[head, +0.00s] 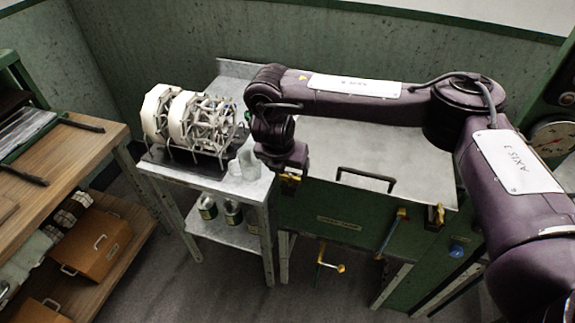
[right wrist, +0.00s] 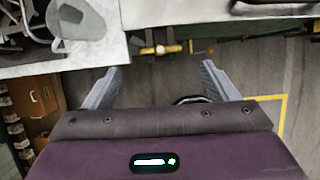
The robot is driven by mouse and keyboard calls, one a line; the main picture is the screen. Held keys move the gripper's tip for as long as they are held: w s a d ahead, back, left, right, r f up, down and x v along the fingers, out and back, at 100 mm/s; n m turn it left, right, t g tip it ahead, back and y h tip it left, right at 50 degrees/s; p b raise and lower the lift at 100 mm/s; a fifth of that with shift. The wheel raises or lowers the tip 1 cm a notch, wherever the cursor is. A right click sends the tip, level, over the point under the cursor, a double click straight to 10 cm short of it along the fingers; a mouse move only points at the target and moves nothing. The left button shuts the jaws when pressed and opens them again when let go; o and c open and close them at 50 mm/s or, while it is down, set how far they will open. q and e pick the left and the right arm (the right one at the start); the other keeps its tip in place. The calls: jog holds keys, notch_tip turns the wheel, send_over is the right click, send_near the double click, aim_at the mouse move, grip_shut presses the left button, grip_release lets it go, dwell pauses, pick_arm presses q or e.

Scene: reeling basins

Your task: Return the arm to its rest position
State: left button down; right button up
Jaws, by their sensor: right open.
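My right arm reaches in from the right of the head view, a dark purple arm bent at the elbow. Its gripper (head: 290,180) hangs at the wrist end, in front of the green basin unit and beside the small metal table. In the right wrist view my right gripper (right wrist: 160,84) shows two grey fingers spread wide apart, with nothing between them but floor behind. My left gripper is not in either view.
A metal table (head: 225,182) holds a white-and-metal reel device (head: 200,120) and a clear beaker (head: 249,163). Jars stand on its lower shelf. A green basin unit has a grey lid (head: 410,160) with a black handle (head: 366,177). A wooden bench (head: 75,160) stands left. Floor between is clear.

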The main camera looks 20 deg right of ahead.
jog(key=shift+a, duration=0.1)
dwell(0.5)
